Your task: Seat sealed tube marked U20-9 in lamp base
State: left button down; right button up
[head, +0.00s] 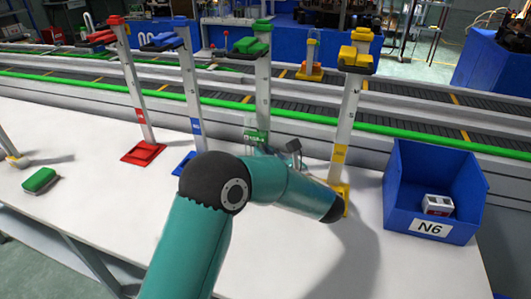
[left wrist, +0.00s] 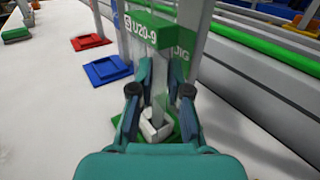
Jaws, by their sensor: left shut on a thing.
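My left gripper (head: 272,150) is at the green stand (head: 263,95), partly hidden by my own arm in the head view. In the left wrist view its two fingers (left wrist: 158,105) are closed around a narrow pale upright piece. A green label reading U20-9 (left wrist: 140,30) shows just above them, seemingly on the tube held there. Behind it is a second green label ending in JIG. Below the fingers a white socket-like piece (left wrist: 155,130) sits on a green base plate (left wrist: 172,122). I cannot tell whether the tube touches it. My right gripper is not in view.
Red (head: 130,85), blue (head: 190,85) and yellow (head: 347,110) stands flank the green one. A blue bin marked N6 (head: 430,226) stands right, with a small white-and-red object inside. A green block (head: 40,180) lies left. The conveyor (head: 420,100) runs behind, carrying an orange-based lamp (head: 310,70).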

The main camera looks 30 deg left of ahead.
pick_arm(q)
jog(key=shift+f, duration=0.2)
jog(key=c, duration=1)
grip_release()
jog(key=shift+c, duration=0.2)
jog(key=shift+d, duration=0.1)
jog(key=v, duration=1.1)
jog(key=shift+s+d, duration=0.15)
jog(key=shift+d, duration=0.25)
jog(key=shift+s+f, duration=0.1)
jog(key=shift+f, duration=0.05)
